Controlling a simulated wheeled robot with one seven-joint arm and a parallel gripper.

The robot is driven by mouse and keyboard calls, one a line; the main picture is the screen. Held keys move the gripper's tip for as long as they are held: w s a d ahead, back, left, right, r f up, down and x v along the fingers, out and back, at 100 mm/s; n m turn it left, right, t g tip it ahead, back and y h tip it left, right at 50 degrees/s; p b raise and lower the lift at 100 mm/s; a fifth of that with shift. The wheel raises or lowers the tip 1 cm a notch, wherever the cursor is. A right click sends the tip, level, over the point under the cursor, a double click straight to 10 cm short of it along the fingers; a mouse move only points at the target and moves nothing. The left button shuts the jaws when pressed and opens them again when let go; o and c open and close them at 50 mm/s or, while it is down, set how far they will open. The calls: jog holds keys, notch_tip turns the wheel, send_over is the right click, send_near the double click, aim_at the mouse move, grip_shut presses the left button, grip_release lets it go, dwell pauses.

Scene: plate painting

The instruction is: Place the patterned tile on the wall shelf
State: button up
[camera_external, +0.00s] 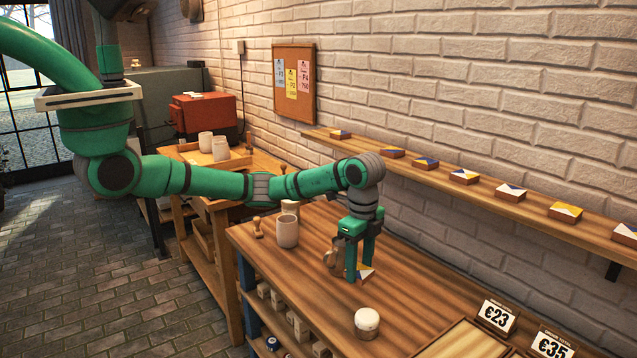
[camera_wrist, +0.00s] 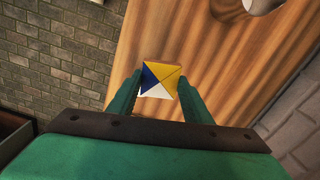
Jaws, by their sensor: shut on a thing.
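The patterned tile (camera_wrist: 158,80), with yellow, blue and white triangles, is between the two fingers of my gripper (camera_wrist: 156,98) in the wrist view. In the external view my green gripper (camera_external: 360,276) points down at the workbench (camera_external: 300,262), shut on the tile (camera_external: 366,273), which is partly hidden by a finger. The tile is at or just above the bench top; I cannot tell whether it touches. The wall shelf (camera_external: 482,199) runs along the white brick wall, with several similar patterned tiles spaced along it.
A beige cup (camera_external: 287,231) and a metal jug (camera_external: 333,258) stand left of my gripper. A white-lidded jar (camera_external: 367,322) is in front of it. Price signs (camera_external: 497,316) and a wooden tray (camera_external: 465,345) are at the near right. Gaps show between the shelf tiles.

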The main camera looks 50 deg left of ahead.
jog(key=shift+s+a+r, duration=0.2)
jog(key=w+a+r+n, duration=0.4)
jog(key=w+a+r, duration=0.3)
jog(key=w+a, duration=0.15)
jog(key=w+a+r+n, duration=0.3)
jog(key=a+r+n, duration=0.3)
jog(key=a+r, duration=0.7)
jog(key=w+a+r+n, duration=0.3)
jog(key=a+r+n, duration=0.2)
jog(key=a+r, duration=0.75)
send_over(358, 147)
jog(key=s, duration=0.1)
jog(key=f, duration=0.7)
jog(key=shift+d+f, duration=0.2)
jog(key=shift+w+f, duration=0.4)
jog(key=shift+f, duration=0.2)
notch_tip(358, 147, down, 2)
jog(key=shift+a+f, duration=0.1)
jog(key=shift+a, duration=0.05)
jog(key=shift+f, duration=0.3)
